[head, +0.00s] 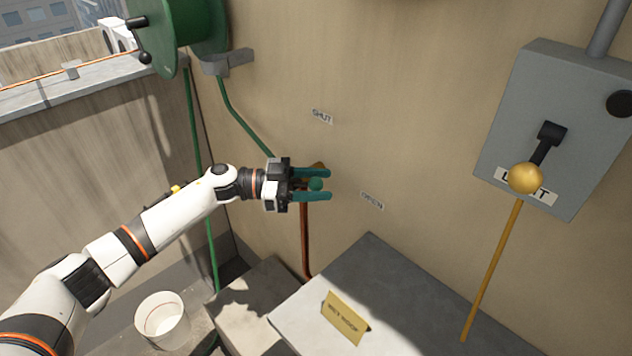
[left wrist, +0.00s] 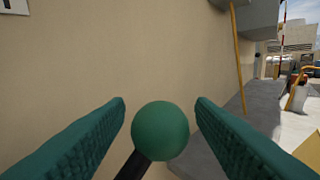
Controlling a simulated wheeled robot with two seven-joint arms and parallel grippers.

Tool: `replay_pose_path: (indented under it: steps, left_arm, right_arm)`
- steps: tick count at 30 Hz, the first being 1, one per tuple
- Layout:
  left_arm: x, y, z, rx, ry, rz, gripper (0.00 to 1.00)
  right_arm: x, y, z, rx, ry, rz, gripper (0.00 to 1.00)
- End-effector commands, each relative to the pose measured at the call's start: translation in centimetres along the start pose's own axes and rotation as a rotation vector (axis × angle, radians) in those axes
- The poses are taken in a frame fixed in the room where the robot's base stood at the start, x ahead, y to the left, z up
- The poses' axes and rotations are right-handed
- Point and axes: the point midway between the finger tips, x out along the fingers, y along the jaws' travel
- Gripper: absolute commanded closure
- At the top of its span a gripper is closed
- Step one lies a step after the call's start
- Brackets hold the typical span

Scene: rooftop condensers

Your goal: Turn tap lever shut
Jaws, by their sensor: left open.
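The tap lever ends in a green ball knob (head: 315,184), low on the beige wall between the SHUT label (head: 322,116) and the OPEN label (head: 371,200). My left gripper (head: 330,185) is open, its teal fingers above and below the knob in the head view. In the left wrist view the knob (left wrist: 160,130) sits between the two fingers (left wrist: 160,112) with a gap on each side, on a dark lever stem (left wrist: 133,166). The tap body is mostly hidden behind my gripper. A copper pipe (head: 305,240) runs down below it. My right gripper is not in view.
A green hose reel (head: 175,35) hangs upper left. A grey switch box (head: 560,125) with a yellow ball lever (head: 525,178) is on the right. A white bucket (head: 162,318) stands lower left. A grey ledge (head: 400,290) bears a yellow sign (head: 345,317).

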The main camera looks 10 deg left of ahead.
Motion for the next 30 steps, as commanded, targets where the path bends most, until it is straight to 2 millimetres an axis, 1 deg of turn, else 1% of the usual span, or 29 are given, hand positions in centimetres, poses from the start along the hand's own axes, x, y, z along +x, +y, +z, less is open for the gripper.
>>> replay_pose_path:
  steps: [3,11,12,23,30]
  left_arm:
    - [0.0,0.0,0.0,0.000,0.000,0.000,0.50]
    - [-0.1,0.0,0.0,0.000,0.000,0.000,0.93]
    - [-0.1,0.0,0.0,0.000,0.000,0.001,0.99]
    - [-0.2,0.2,0.2,-0.025,-0.023,0.004,1.00]
    - [-0.7,0.8,1.1,-0.118,-0.113,0.013,1.00]
  right_arm:
    - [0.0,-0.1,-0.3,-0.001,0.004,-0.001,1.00]
    - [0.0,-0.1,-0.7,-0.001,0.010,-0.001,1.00]
    - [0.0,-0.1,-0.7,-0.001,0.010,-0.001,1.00]
    - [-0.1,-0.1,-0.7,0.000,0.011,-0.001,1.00]
    - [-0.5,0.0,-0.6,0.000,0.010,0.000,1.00]
